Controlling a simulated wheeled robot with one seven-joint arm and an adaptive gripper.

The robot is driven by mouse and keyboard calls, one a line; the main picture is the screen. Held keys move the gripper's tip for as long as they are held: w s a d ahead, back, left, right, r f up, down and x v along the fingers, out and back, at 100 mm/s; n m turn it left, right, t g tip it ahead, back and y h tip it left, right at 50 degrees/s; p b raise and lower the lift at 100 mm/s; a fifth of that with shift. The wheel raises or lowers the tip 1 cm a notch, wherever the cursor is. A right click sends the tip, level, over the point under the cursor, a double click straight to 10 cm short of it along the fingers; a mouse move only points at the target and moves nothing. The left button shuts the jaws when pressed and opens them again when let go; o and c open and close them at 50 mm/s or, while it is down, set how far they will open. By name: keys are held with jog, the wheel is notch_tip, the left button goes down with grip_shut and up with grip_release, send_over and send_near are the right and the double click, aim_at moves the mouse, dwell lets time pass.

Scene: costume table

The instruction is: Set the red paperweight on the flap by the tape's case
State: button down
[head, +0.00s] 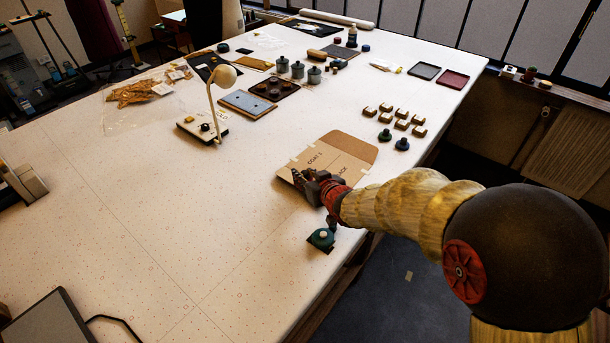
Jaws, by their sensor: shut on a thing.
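My gripper (302,180) is low over the left part of a flat brown cardboard piece (343,150) with printed lettering and pale tape tabs. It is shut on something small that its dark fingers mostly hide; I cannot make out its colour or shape. I cannot pick out the red paperweight for certain; the red band behind the fingers is part of my arm.
Several brass-coloured blocks (402,118) and two dark green knobs (393,138) stand right of the cardboard. A lamp (215,105), a blue-grey board (248,103) and grey pots (298,70) are behind. The white table (150,215) is clear at left.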

jog(key=shift+f+b, duration=1.15)
jog(key=shift+f, duration=0.35)
jog(key=c, duration=1.4)
grip_release()
jog(key=shift+f, duration=0.1)
jog(key=v, duration=1.2)
jog(key=shift+d, duration=0.2)
jog(key=s+d+r+m+g+h, duration=0.1)
jog(key=s+d+r+m+h, duration=0.2)
jog(key=d, duration=0.4)
jog(key=s+d+r+g+h, duration=0.1)
jog(key=s+d+r+h, duration=0.25)
jog(key=s+d, duration=0.25)
jog(key=s+g, duration=0.1)
jog(key=s, duration=0.5)
jog(key=s+d+r+m+g, duration=0.1)
jog(key=s, duration=0.4)
jog(key=s+g+y, duration=0.1)
jog(key=s+g, duration=0.1)
jog(key=s, duration=0.4)
jog(key=shift+s+d+r+m, duration=0.15)
jog(key=shift+s+d+m, duration=0.05)
jog(key=shift+s+m, duration=0.2)
